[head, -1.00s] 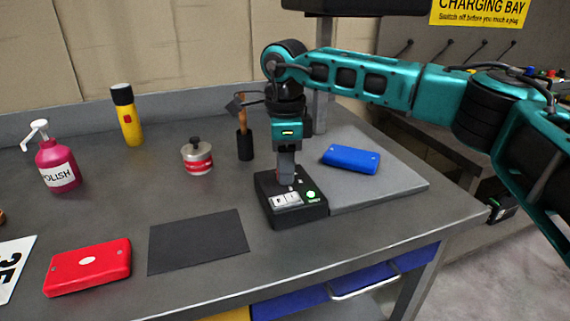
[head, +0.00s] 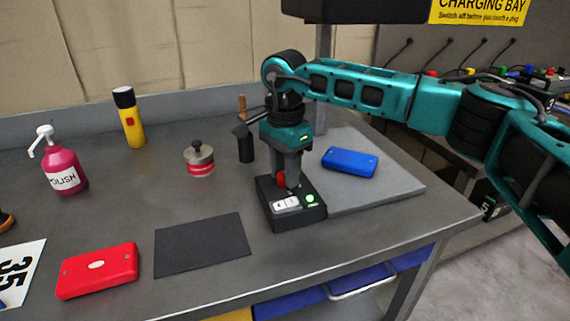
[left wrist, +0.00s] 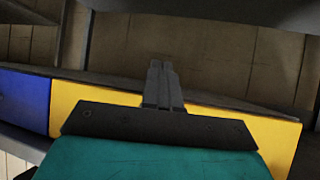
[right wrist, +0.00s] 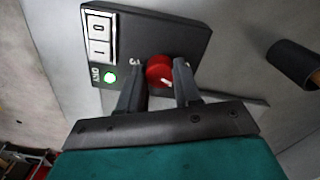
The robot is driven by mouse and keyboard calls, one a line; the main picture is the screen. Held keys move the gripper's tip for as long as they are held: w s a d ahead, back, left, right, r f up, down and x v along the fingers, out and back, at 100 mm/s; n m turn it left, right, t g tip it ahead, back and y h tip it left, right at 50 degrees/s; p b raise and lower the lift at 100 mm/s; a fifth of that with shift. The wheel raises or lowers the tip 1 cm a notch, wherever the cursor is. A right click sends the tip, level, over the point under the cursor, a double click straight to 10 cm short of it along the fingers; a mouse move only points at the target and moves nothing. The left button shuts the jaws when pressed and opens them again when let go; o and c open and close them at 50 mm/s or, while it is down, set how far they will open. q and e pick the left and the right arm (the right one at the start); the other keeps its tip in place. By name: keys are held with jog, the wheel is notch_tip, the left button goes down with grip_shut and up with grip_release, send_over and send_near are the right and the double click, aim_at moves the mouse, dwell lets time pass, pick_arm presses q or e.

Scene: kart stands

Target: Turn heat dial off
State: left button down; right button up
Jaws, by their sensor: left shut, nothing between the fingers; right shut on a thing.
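The heat dial (right wrist: 160,72) is a red round knob with a white pointer mark on a black control box (head: 284,222). It also shows in the head view (head: 281,179). The box carries white switches marked 0 and 1 and a lit green light (right wrist: 109,78). My right gripper (right wrist: 165,72) comes down from above with its fingers on either side of the dial, shut on it. It shows in the head view too (head: 289,182). My left gripper (left wrist: 162,68) is shut and empty, away from the box, before the yellow drawer front.
A grey pad (head: 385,192) with a blue case (head: 350,161) lies right of the box. A black mat (head: 203,246), red case (head: 98,270), red-banded weight (head: 199,160), black holder (head: 246,147), yellow torch (head: 130,118) and pink polish bottle (head: 65,172) stand around it.

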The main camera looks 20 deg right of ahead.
jog(key=n, duration=0.3)
jog(key=shift+n+p, duration=0.35)
jog(key=shift+n, duration=0.45)
jog(key=o, duration=1)
jog(key=shift+o, duration=0.2)
jog(key=shift+r, duration=0.1)
notch_tip(320, 180, up, 13)
jog(key=p, duration=0.1)
